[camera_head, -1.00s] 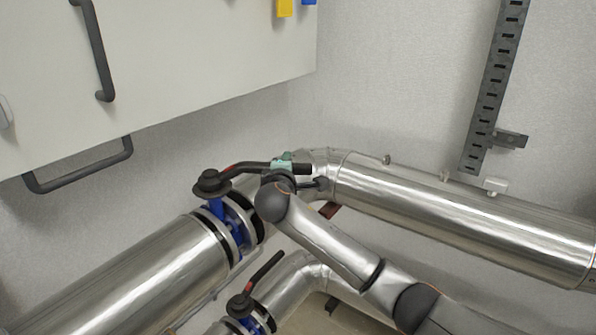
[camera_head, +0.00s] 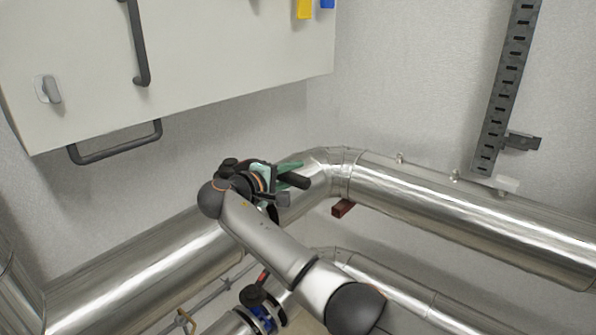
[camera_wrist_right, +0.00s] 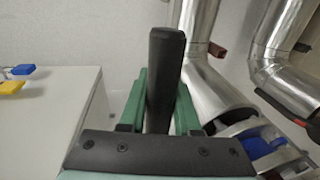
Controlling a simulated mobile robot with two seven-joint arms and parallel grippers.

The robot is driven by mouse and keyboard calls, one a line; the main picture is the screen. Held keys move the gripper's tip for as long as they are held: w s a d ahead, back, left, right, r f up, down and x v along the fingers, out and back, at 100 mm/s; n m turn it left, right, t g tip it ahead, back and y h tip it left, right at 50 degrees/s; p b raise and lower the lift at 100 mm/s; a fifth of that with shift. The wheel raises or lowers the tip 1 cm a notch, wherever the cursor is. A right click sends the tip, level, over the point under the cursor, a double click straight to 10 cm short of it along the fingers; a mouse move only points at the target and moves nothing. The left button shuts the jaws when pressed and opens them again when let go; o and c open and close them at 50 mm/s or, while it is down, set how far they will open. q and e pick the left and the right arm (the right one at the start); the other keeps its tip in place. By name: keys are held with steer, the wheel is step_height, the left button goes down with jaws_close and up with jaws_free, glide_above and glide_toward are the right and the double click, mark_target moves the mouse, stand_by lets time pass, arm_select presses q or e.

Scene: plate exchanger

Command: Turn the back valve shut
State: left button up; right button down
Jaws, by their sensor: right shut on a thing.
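My right gripper (camera_head: 280,176) has green fingers and is shut on this lever. In the right wrist view the lever (camera_wrist_right: 165,65) stands between the two green fingers, its end past their tips. The valve's blue body (camera_wrist_right: 254,142) shows there at lower right. My left gripper is not in view.
A front valve (camera_head: 258,298) with a red and black lever stands on the lower pipe, close below my right arm. A white cabinet (camera_head: 90,75) with dark handles hangs at upper left. The large pipe (camera_head: 470,215) runs off right. A slotted rail (camera_head: 508,90) is on the wall.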

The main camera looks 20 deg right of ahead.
steer(key=shift+s+a+f+m+g, duration=0.2)
steer(key=shift+s+a+m+g, duration=0.1)
steer(key=shift+a+g, duration=0.1)
steer(key=c, duration=0.9)
jaws_free()
steer(key=shift+c, duration=0.2)
steer(key=o, duration=0.3)
steer(key=shift+r, duration=0.1)
steer(key=b+v, duration=0.2)
steer(key=v, duration=1)
steer(key=shift+s+a, duration=0.1)
steer(key=shift+a, duration=0.15)
